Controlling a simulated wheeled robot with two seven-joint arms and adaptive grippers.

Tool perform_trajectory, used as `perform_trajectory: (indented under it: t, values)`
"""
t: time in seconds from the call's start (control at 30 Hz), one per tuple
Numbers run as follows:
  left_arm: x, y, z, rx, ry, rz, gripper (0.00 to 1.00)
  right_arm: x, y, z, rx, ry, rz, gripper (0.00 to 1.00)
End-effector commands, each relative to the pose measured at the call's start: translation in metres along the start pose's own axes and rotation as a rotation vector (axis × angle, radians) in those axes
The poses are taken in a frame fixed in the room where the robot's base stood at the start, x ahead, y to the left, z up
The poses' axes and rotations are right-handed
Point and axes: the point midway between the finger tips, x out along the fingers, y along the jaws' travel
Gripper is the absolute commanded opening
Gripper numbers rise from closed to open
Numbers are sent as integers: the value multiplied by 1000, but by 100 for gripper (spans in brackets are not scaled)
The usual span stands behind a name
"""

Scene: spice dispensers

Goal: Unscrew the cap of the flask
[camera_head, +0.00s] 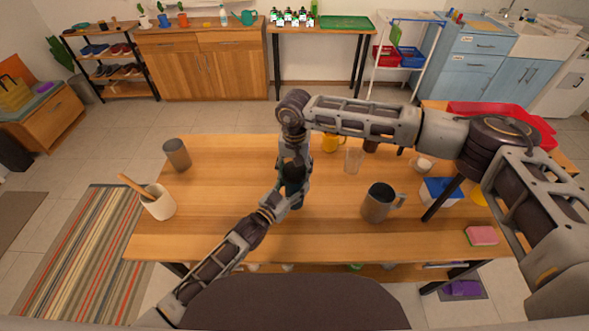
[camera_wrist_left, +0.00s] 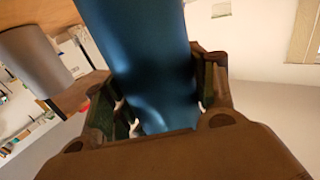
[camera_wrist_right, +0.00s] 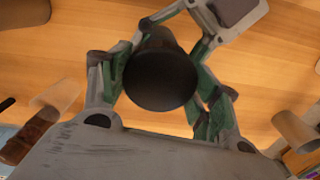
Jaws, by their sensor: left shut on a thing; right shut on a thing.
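The flask has a blue body (camera_wrist_left: 145,45) and a black round cap (camera_wrist_right: 160,80). It stands over the middle of the table, mostly hidden by my grippers in the head view; whether its base touches the wood I cannot tell. My left gripper (camera_head: 287,197) is shut around the blue body, with a finger on each side in the left wrist view. My right gripper (camera_head: 293,168) comes from above and is shut on the cap, its green-padded fingers on both sides of it in the right wrist view.
The table's left middle is clear.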

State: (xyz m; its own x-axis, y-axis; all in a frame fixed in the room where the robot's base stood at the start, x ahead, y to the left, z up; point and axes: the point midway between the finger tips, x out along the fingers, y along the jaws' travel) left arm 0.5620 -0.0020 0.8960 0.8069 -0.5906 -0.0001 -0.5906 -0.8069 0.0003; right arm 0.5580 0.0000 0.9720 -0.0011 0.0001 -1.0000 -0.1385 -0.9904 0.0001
Motion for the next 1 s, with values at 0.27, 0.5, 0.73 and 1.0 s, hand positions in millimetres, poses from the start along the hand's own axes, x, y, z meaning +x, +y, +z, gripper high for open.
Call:
perform_trajectory:
  t: [0.27,0.5,0.73,1.0]
  values:
    - [0,1,0,0,0,1,0,0,0,-1,-111,3,0,34]
    - [0,0,0,0,0,1,0,-1,0,-2,-111,4,0,34]
    - [0,0,0,0,0,0,0,-1,0,-2,-110,3,0,34]
    - [0,0,0,0,0,0,0,-1,0,-1,-110,3,0,34]
